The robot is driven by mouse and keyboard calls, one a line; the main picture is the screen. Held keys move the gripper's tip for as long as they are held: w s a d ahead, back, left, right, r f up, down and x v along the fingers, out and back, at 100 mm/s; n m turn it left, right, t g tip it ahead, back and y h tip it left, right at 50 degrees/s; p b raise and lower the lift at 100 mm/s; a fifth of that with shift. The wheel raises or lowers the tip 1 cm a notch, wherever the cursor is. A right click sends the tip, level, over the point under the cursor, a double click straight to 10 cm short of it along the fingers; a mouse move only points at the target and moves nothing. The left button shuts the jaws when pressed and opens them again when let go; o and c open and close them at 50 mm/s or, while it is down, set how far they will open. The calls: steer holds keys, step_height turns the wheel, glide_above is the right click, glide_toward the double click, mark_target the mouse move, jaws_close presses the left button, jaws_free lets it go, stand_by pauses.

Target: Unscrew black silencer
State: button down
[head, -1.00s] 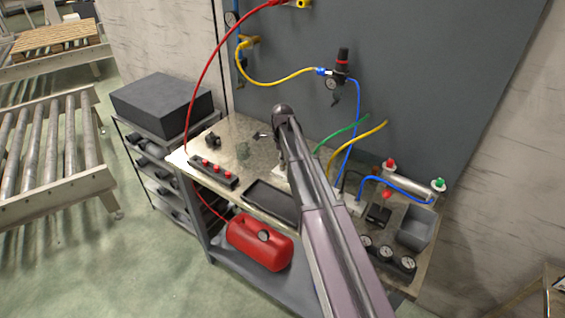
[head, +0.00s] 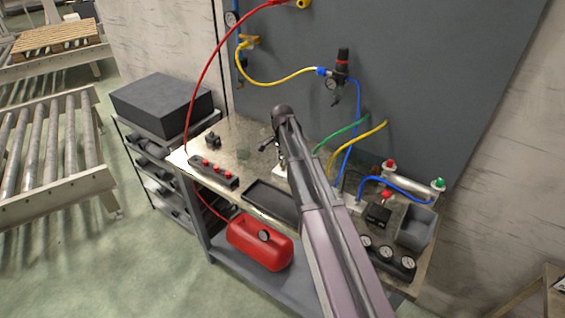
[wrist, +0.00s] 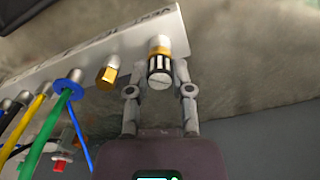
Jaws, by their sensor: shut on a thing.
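The black silencer (wrist: 159,80) shows in the wrist view as a short cylinder with dark slots, a pale slotted end and a brass collar. It sits on the pale manifold block (wrist: 75,57). My gripper (wrist: 160,71) has one finger on each side of it and is shut on it. In the head view my arm covers most of the manifold, and the silencers cannot be made out.
A blue fitting with a green hose (wrist: 61,103) and a yellow hose (wrist: 34,108) crowd the wrist view's left. The workbench holds a black tray (head: 271,203), a red-button box (head: 213,172) and a grey bin (head: 416,229). A red tank (head: 259,242) lies below.

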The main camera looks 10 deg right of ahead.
steer(key=n, duration=0.3)
steer(key=shift+n, duration=0.4)
steer(key=n, duration=0.3)
steer(key=shift+n, duration=0.4)
steer(key=n, duration=0.3)
steer(key=shift+n, duration=2.3)
steer(key=c, duration=0.7)
jaws_free()
steer(key=shift+a, duration=0.1)
steer(key=shift+o, duration=0.2)
